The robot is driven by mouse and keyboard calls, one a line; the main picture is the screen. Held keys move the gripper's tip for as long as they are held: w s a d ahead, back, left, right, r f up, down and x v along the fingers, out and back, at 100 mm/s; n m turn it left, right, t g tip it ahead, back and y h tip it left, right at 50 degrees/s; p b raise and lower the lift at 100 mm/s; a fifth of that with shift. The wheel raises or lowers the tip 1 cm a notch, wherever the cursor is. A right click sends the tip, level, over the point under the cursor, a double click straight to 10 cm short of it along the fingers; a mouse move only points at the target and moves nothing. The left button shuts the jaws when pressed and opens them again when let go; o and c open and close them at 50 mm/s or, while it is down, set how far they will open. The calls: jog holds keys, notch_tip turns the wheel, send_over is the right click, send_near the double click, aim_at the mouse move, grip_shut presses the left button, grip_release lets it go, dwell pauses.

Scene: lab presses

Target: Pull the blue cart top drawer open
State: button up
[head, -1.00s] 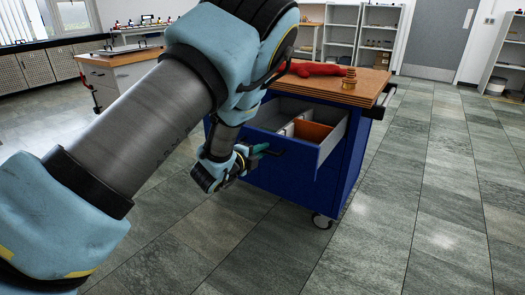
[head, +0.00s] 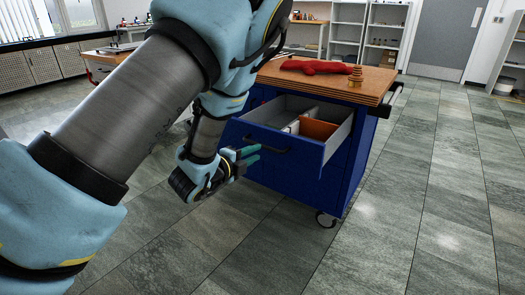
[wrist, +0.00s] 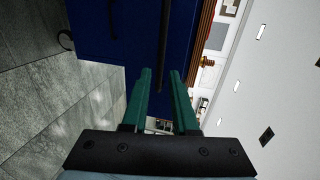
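The blue cart (head: 345,185) stands right of centre in the head view. Its top drawer (head: 300,150) is pulled well out, showing grey walls and an orange and a white divider or box inside. A dark bar handle (head: 265,146) runs across the drawer front, and the dark bar also shows ahead of my fingers in the wrist view (wrist: 163,40). My gripper (head: 254,153) is just left of and in front of the handle.
A red cloth-like object (head: 315,66) and a small brass-coloured stacked piece (head: 355,76) lie on the cart's wooden top (head: 330,84). A lower handle (wrist: 110,20) shows in the wrist view. Tiled floor right of the cart (head: 430,200) is free.

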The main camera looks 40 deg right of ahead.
jog(key=v, duration=0.3)
jog(key=shift+a, duration=0.3)
